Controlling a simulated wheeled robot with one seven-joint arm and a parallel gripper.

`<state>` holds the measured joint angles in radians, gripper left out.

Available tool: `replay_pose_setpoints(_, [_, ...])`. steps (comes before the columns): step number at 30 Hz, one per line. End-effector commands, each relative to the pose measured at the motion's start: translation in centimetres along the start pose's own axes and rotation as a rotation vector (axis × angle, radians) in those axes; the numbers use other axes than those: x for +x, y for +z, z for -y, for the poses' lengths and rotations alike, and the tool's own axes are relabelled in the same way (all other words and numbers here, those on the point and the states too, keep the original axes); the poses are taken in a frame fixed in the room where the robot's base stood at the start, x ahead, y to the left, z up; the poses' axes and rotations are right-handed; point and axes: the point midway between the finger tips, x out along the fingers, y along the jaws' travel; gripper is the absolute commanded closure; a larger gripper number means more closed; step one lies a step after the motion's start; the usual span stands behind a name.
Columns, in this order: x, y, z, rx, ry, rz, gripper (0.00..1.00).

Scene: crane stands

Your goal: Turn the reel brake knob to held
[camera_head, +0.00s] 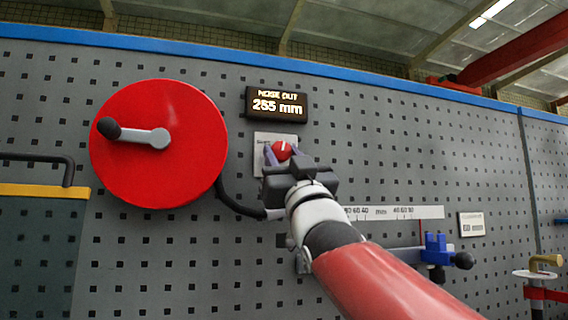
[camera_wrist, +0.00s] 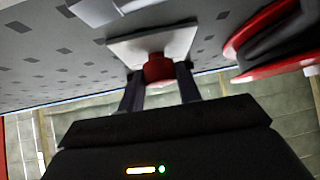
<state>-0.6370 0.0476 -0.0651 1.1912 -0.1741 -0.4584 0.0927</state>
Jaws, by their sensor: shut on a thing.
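The reel brake knob (camera_head: 282,150) is red with a pale pointer line that stands close to upright in the head view. It sits on a light plate (camera_head: 262,139) fixed to the grey pegboard. My gripper (camera_head: 275,155) is at the knob with its fingers on either side of it. In the wrist view the knob (camera_wrist: 158,68) sits between the two dark fingers of my gripper (camera_wrist: 160,84), which are shut on it. The plate (camera_wrist: 180,42) lies right behind the knob. The writing on the plate is too small or too covered to read.
A large red reel (camera_head: 170,180) with a grey crank and black grip is left of the knob. A display (camera_head: 276,104) above reads "HOSE OUT 255 mm". A black hose (camera_head: 232,203) curves below. A scale (camera_head: 425,212) and blue clamp (camera_head: 437,247) are at lower right.

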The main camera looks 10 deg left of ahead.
Motion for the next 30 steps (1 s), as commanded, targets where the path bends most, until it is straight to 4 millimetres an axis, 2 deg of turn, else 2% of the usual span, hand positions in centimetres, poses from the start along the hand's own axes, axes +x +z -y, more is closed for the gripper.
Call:
replay_pose_setpoints(21, [0.28,-0.19,0.67,0.316,0.315,-0.012,0.89])
replay_pose_setpoints(30, [0.16,-0.12,0.7,0.397,0.4,-0.018,0.89])
